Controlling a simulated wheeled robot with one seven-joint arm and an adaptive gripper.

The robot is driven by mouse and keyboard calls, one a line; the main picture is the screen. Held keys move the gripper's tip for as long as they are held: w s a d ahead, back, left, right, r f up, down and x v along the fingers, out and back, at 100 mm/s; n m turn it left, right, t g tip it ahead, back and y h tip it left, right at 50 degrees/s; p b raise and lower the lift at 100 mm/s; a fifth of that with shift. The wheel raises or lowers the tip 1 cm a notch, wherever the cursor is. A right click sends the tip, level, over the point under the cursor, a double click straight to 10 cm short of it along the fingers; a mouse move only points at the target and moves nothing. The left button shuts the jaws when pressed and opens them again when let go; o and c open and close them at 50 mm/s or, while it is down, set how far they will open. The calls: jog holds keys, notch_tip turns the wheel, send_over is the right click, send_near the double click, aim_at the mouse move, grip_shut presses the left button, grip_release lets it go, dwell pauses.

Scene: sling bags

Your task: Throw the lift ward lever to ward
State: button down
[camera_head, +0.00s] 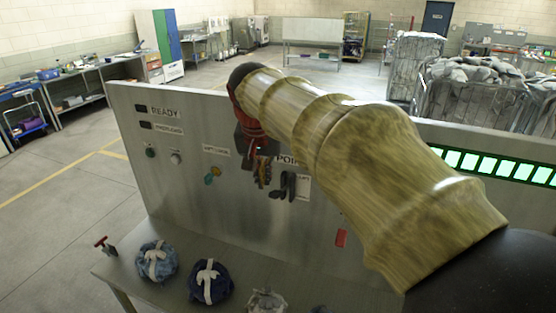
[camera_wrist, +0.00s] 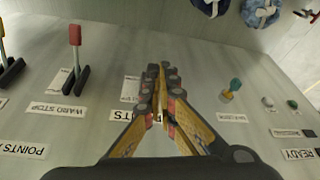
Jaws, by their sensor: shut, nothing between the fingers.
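My gripper (camera_head: 262,178) is shut and empty, close in front of the upright metal panel (camera_head: 170,200). In the wrist view its closed fingertips (camera_wrist: 158,75) point at the panel. In the head view a black lever mount (camera_head: 287,186) is just right of the fingers, beside a small label (camera_head: 303,188). In the wrist view a lever with a red handle (camera_wrist: 75,36) stands left of the gripper, by a WARD STOP label. I cannot tell which is the lift ward lever; its label is not readable, and contact with my fingers is unclear.
Another lever (camera_wrist: 8,62) is at the wrist view's left edge. A yellow and teal knob (camera_head: 212,175) and round buttons (camera_head: 175,157) are on the panel. Blue bags (camera_head: 157,262) lie on the shelf below. My arm hides much of the panel's right half.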

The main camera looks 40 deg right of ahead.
jog(key=w+d+r+m+g+p, duration=0.1)
jog(key=w+d+r+m+p, duration=0.1)
jog(key=d+r, duration=0.3)
jog(key=shift+w+d+r+m+p, duration=0.25)
jog(key=shift+w+d+m+p, duration=0.15)
jog(key=shift+w+d+p, duration=0.35)
jog(key=shift+w+d, duration=0.1)
jog(key=p, duration=0.1)
send_over(280, 190)
notch_tip(280, 190, down, 10)
jog(key=shift+r, duration=0.15)
jog(key=shift+s+a+f, duration=0.2)
jog(key=shift+a+f, duration=0.1)
jog(key=shift+f, duration=0.25)
jog(key=shift+s+a+f, duration=0.2)
jog(key=shift+a+f, duration=0.05)
jog(key=shift+f, duration=0.25)
jog(key=shift+s+a+f+p, duration=0.15)
jog(key=shift+a+f+p, duration=0.05)
jog(key=shift+f+p, duration=0.1)
jog(key=shift+f, duration=0.35)
jog(key=shift+a+f+h+b, duration=0.1)
jog(key=shift+h+b, duration=0.2)
jog(key=shift+b, duration=0.05)
